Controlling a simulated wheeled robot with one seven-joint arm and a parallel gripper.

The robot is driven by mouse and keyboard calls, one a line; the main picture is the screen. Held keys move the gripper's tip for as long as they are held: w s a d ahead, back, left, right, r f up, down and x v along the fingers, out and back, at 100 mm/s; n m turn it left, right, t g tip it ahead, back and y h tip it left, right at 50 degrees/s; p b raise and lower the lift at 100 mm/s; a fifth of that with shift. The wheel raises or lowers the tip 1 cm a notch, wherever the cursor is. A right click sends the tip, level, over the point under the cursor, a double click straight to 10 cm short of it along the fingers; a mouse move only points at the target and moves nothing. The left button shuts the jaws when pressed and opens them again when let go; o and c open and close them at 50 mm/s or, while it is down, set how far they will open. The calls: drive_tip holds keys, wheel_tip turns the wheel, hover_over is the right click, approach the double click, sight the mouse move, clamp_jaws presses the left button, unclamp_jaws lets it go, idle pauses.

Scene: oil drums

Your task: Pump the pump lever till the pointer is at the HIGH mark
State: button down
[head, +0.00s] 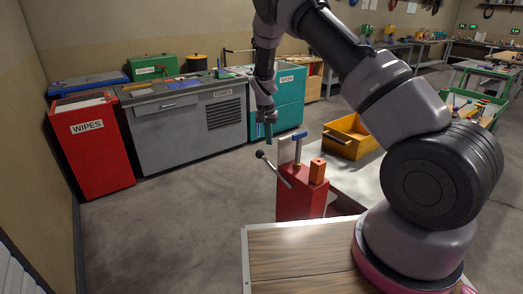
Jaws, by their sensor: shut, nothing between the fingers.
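The red pump unit (300,204) stands just beyond the wooden surface in front of me. A pump lever (273,169) with a dark round knob (260,154) sticks out of its upper left side, tilted up to the left. A pale upright plate (285,151) rises behind the unit. A blue-topped post (298,137) and an orange block (317,171) are on top. I cannot make out the pointer or the HIGH mark. My gripper (269,138) is shut and empty, hanging above and slightly right of the knob in the picture; contact is not visible.
My arm crosses the right half of the view. A wood-topped surface (290,262) is at the front, and a yellow crate (349,137) sits behind the pump. A red WIPES bin (93,150) and a grey FUMES cabinet (185,130) stand left. The floor between is clear.

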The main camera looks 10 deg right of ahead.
sight(260, 153)
drive_tip(key=s+a+r+n+t, duration=0.2)
drive_tip(key=s+r+n+t, duration=0.1)
drive_tip(key=s+r+n, duration=0.1)
drive_tip(key=s+a+r+n+t+y, duration=0.1)
drive_tip(key=s+a+r+n+t, duration=0.1)
drive_tip(key=s, duration=0.5)
wheel_tip(260, 153, up, 3)
drive_tip(key=n+t, duration=0.1)
drive_tip(key=n, duration=0.2)
drive_tip(key=shift+a+f+n, duration=0.2)
drive_tip(key=shift+a+n, duration=0.05)
drive_tip(key=shift+n, duration=0.05)
drive_tip(key=x, duration=1.4)
drive_tip(key=shift+w+f, duration=0.1)
